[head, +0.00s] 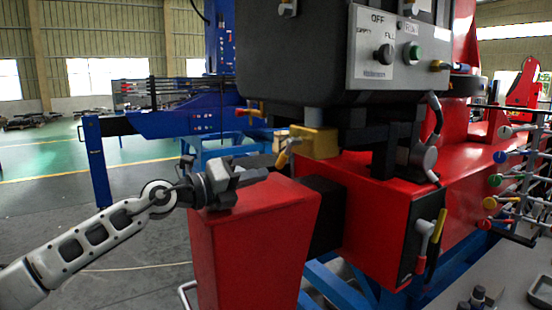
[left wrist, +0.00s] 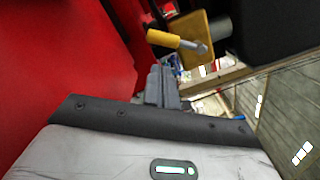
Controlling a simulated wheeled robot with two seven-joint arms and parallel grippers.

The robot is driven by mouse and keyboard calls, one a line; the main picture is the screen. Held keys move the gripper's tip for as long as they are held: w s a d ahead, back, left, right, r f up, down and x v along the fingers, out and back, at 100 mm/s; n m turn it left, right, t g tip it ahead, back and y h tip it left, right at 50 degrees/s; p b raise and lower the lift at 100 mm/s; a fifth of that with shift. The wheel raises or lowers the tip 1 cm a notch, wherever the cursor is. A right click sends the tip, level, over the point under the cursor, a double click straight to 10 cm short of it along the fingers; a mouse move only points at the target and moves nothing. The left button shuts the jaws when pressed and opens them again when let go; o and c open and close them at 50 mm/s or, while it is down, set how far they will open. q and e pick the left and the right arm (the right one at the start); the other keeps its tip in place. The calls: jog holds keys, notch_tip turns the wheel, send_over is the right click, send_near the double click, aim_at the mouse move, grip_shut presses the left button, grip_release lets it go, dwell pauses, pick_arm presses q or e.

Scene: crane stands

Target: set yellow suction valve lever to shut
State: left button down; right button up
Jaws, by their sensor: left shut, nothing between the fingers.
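The yellow suction valve lever (head: 284,154) sticks out from a yellow valve block (head: 316,142) under the dark tank, above the red box. In the head view it slants down to the left. In the left wrist view the lever's yellow handle (left wrist: 170,40) points left from its metal stem, beside the yellow block (left wrist: 198,35). My left gripper (head: 262,172) is shut and empty, over the red box top, a little left of and below the lever. Its closed fingers (left wrist: 163,82) point toward the lever with a gap visible. My right gripper is not in view.
The red box (head: 250,240) stands under my left gripper. The dark tank (head: 300,55) with a control panel (head: 385,50) overhangs the valve. Another yellow-handled lever (head: 435,240) is at right, near a rack of coloured knobs (head: 510,180). Open floor lies left.

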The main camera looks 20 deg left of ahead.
aim_at(286, 154)
pick_arm(q)
jog(key=x, duration=0.5)
jog(key=shift+w+d+p, duration=0.1)
jog(key=shift+w+p, duration=0.05)
jog(key=shift+p, duration=0.2)
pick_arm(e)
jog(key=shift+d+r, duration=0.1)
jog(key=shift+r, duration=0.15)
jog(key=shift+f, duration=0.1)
pick_arm(q)
jog(key=shift+w+b, duration=0.1)
jog(key=shift+b, duration=0.3)
jog(key=shift+m, duration=0.3)
jog(key=shift+a, duration=0.2)
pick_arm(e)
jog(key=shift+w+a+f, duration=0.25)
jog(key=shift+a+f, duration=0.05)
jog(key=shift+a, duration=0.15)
